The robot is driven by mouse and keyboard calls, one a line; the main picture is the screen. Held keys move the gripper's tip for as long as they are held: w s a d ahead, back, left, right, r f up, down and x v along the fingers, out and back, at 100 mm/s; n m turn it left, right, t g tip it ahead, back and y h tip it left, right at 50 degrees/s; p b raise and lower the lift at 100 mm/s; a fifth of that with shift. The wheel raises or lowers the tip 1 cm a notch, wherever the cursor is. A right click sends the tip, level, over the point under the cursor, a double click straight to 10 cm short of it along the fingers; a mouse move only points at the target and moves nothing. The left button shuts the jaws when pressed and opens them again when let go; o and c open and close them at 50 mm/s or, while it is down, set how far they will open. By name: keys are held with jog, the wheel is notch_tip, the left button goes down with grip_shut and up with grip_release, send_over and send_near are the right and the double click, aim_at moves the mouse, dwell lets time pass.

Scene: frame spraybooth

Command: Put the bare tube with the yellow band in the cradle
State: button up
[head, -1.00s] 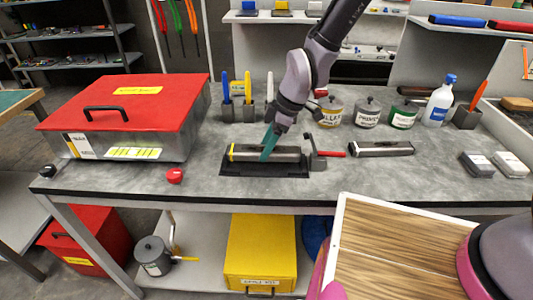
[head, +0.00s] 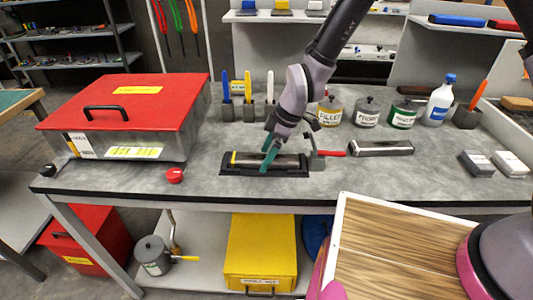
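The bare grey tube with the yellow band (head: 243,159) lies level in the dark cradle (head: 226,170) on the bench, its yellow band at the left end. My gripper (head: 268,157) is above the middle of the tube, pointing down. Its two teal fingers show apart, one on the near side and one behind, and it looks open around the tube. The fingers hide part of the tube's middle. A clamp with a red handle (head: 332,153) stands at the cradle's right end.
Paint cans (head: 367,112), a spray bottle (head: 439,101) and tool holders (head: 248,108) stand behind. A big red-lidded box (head: 128,105) is on the left, and a red knob (head: 175,176) sits near the front edge.

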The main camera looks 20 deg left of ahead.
jog(key=v, duration=1.2)
jog(key=w+d+r+m+t, duration=0.1)
jog(key=w+d+r+m, duration=0.25)
jog(key=d+r, duration=0.3)
jog(key=w+d+r+m+t+h, duration=0.1)
jog(key=w+d+r+m+t, duration=0.1)
jog(key=d+r+m, duration=0.4)
jog(key=w+d+r+m+t, duration=0.1)
jog(key=w+d+r, duration=0.2)
jog(key=d+r, duration=0.3)
jog(key=s+d+r+m+t, duration=0.1)
jog(key=s+d+r+m, duration=0.2)
jog(key=d+m, duration=0.2)
jog(key=s+d+r+m+t+h, duration=0.1)
jog(key=s+d+r+m+t, duration=0.1)
jog(key=d, duration=0.7)
jog(key=s+d+r+m+t, duration=0.1)
jog(key=s+d+r+m, duration=0.3)
jog(key=d+m, duration=0.4)
jog(key=shift+s+r+t, duration=0.3)
jog(key=shift+s+r, duration=0.1)
jog(key=shift+r, duration=0.45)
